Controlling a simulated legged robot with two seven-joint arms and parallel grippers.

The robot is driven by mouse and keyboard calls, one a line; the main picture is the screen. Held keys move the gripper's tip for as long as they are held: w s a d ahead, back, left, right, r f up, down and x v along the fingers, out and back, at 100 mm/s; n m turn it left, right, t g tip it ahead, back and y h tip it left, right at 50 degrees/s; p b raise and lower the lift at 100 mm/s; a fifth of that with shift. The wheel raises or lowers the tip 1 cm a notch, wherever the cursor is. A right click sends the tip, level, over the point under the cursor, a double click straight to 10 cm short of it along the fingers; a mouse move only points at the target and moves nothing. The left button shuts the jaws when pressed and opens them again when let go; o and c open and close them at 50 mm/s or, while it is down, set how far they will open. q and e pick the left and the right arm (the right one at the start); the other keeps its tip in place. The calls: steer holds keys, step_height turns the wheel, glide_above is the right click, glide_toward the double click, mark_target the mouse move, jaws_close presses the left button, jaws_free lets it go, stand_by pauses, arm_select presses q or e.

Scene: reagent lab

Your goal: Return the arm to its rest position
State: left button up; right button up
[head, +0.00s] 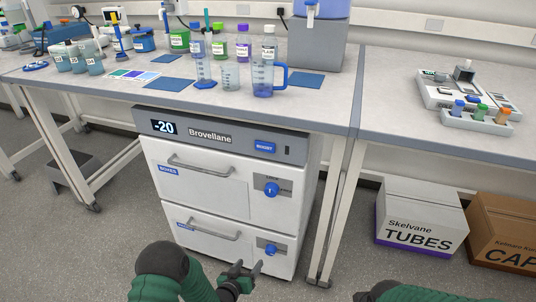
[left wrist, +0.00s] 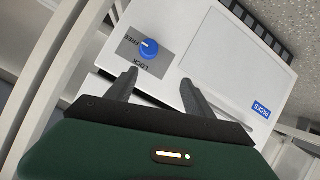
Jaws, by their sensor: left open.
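My left gripper (head: 243,271) is low in the head view, in front of the lower drawer of a white freezer (head: 201,190). In the left wrist view its two fingers (left wrist: 159,85) are apart with nothing between them. Beyond them is a drawer front with a blue knob (left wrist: 149,48) marked FREE and LOCK and a blue label. The fingers look apart from the knob. Of my right arm only a small part shows at the bottom edge of the head view; its gripper is out of sight.
The freezer, reading -20, stands under a bench (head: 130,86) with bottles, a blue-handled jug (head: 263,79) and beakers. Both freezer drawers look shut. Two boxes, TUBES (head: 420,222) and a brown one (head: 505,238), stand on the floor at right. Floor in front of the freezer is clear.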

arm_select(q)
steer(key=s+a+r+g+y, duration=0.2)
steer(key=a+r+g, duration=0.1)
steer(key=a+r, duration=0.3)
steer(key=s+a+r+g+y+p, duration=0.1)
steer(key=s+a+r+g, duration=0.2)
steer(key=s+r, duration=0.7)
steer(key=s+a+r+g+y+p, duration=0.2)
steer(key=s+a+r+g, duration=0.3)
steer(key=s, duration=0.9)
step_height(320, 180, up, 35)
steer(key=d+t+p, duration=0.1)
steer(key=p, duration=3.3)
steer(key=shift+d+f+t, duration=0.15)
steer(key=shift+d+t, duration=0.1)
steer(key=shift+t, duration=0.05)
arm_select(e)
steer(key=w+v, duration=0.2)
steer(key=v, duration=1)
steer(key=w+r+v, duration=0.1)
steer(key=w+v, duration=0.2)
steer(key=v, duration=0.9)
steer(key=w+r+v, duration=0.1)
steer(key=w+v, duration=0.2)
steer(key=v, duration=0.9)
arm_select(q)
steer(key=shift+w, duration=0.1)
arm_select(e)
steer(key=shift+f, duration=0.15)
steer(key=shift+c, duration=0.3)
